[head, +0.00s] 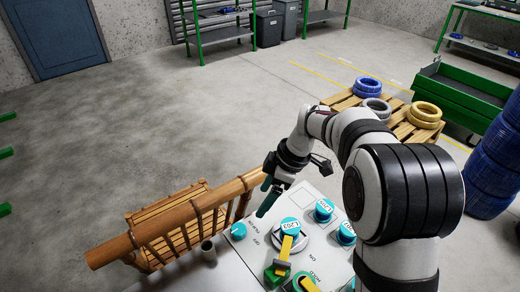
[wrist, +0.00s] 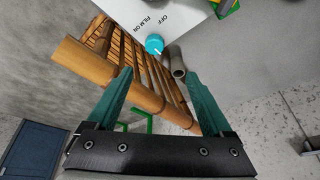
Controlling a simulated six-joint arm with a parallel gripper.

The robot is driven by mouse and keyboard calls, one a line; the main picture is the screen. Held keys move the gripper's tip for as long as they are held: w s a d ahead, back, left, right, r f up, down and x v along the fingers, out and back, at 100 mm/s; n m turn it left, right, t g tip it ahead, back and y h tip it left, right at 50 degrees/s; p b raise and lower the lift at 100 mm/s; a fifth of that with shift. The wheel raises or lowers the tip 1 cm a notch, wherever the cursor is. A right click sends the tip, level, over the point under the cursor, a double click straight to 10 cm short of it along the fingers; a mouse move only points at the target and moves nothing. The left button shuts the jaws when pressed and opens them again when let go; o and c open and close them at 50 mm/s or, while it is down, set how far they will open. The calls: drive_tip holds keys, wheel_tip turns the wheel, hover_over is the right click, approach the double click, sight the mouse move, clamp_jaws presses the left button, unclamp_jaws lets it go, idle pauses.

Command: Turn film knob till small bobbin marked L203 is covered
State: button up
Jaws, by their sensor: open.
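The film knob (head: 238,230) is a small teal knob with a white mark, at the left of the white panel (head: 225,258). In the wrist view the knob (wrist: 154,44) lies ahead of the fingertips, beside the "FILM ON" and "OFF" lettering. A teal bobbin with a white label that seems to read L203 (head: 290,226) stands right of the knob, its top in plain view. My gripper (head: 264,195) is open and empty, above the panel's far edge, up and right of the knob in the head view. Its green fingers (wrist: 160,76) are apart with nothing between them.
Other labelled teal bobbins (head: 323,208) and yellow-handled controls (head: 282,267) crowd the panel to the right. A grey tube (wrist: 175,60) stands close to the knob. A wooden slatted frame with a thick rail (head: 165,220) runs along the panel's left side.

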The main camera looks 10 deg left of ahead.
sight(239, 229)
drive_tip(key=shift+n, duration=0.7)
drive_tip(key=x, duration=1.1)
drive_tip(key=w+x, duration=0.1)
drive_tip(key=x, duration=0.5)
drive_tip(key=shift+w+a, duration=0.1)
drive_tip(key=shift+a, duration=0.15)
clamp_jaws()
